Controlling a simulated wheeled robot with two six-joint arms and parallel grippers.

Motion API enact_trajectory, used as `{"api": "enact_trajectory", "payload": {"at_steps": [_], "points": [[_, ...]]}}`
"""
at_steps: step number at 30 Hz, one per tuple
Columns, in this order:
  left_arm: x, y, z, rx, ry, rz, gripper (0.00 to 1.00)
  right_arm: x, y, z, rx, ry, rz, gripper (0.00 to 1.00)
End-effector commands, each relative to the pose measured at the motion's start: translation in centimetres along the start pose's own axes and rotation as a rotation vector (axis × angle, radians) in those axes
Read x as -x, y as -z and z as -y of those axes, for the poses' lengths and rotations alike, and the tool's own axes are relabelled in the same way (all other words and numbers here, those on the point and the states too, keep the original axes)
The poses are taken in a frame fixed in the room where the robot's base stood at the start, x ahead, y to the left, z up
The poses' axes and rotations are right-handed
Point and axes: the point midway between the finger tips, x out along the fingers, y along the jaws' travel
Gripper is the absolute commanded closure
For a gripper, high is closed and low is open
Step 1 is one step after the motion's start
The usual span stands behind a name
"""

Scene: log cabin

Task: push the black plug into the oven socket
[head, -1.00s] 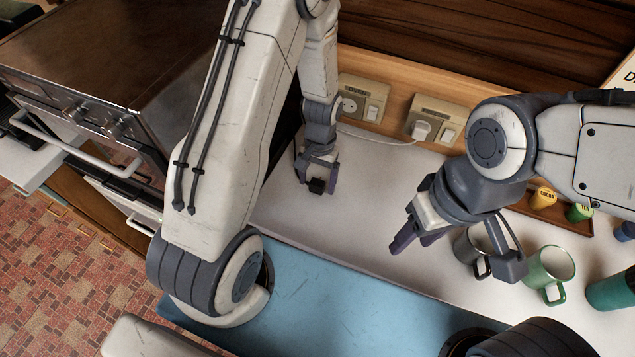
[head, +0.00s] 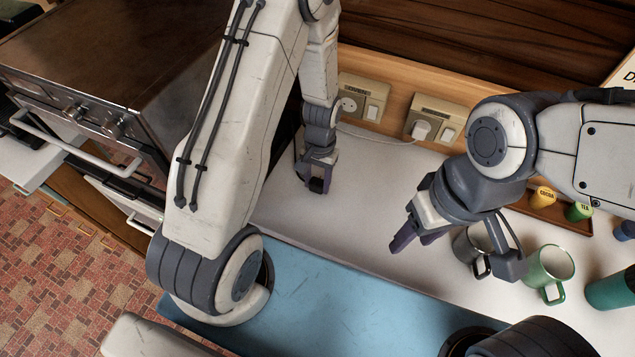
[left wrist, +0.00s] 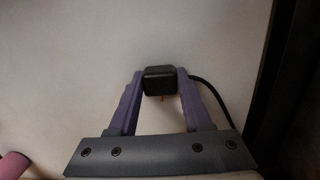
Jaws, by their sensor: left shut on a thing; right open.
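The black plug (left wrist: 158,78) is held between the purple fingers of my left gripper (left wrist: 160,84). Its black cable curves off to the right in the left wrist view, and a small orange-brown piece shows below it. In the head view my left gripper (head: 318,182) is low over the white counter, and the plug is a dark shape between the fingers. A left socket (head: 349,103) with a round face shows no plug, and a right socket (head: 420,130) holds a white plug; their labels are too small to read. My right gripper (head: 402,240) is open and empty.
The oven (head: 105,110) stands at the left. A grey mug (head: 472,250), a green mug (head: 549,274) and a tray (head: 555,215) with cocoa and tea containers are near my right gripper. The white counter (head: 375,185) is clear between the grippers.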

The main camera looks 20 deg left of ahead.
Motion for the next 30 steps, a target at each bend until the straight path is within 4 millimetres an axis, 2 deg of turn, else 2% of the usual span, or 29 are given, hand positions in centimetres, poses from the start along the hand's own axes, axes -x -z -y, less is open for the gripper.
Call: {"api": "enact_trajectory", "payload": {"at_steps": [5,11,21,25,30], "points": [[0.9,0.0,0.0,0.000,0.000,-0.004,1.00,-0.4,0.0,0.0,0.000,0.000,0.000,0.50],[3.9,-0.3,0.0,0.000,0.000,-0.009,1.00,-1.5,-0.1,-0.1,0.001,0.000,0.000,0.50],[7.6,-6.6,-5.1,-0.007,0.000,-0.006,1.00,-3.3,-0.2,-0.2,0.002,0.000,0.000,0.50],[8.7,-8.4,-6.5,-0.005,-0.001,-0.003,1.00,-3.6,-0.2,-0.3,0.002,0.000,0.000,0.50],[9.6,-9.6,-7.5,-0.002,0.000,-0.001,1.00,-3.7,-0.2,-0.3,0.002,0.000,0.000,0.50]]}}
